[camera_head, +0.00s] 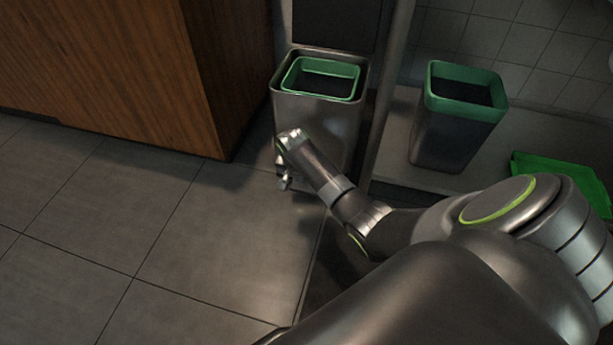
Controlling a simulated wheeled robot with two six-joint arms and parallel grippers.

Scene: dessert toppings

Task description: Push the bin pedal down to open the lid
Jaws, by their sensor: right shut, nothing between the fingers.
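The metal bin (338,122) stands upright at the top middle, beside the wooden cabinet. Its top is open and shows a green-rimmed inner bucket (321,80). A dark panel (336,24) stands upright behind the opening and looks like the raised lid. My right gripper (284,182) is shut and empty, pointing down low at the bin's front left. My wrist covers part of the bin's front. The pedal is hidden, so I cannot tell whether the fingers touch it. My left gripper is out of view.
A wooden cabinet (120,70) stands at the left. A second, grey bin with a green rim (466,103) stands on a pale ledge at the right, past a vertical post (386,100). A green object (560,175) lies at far right. The tiled floor (110,220) at left is clear.

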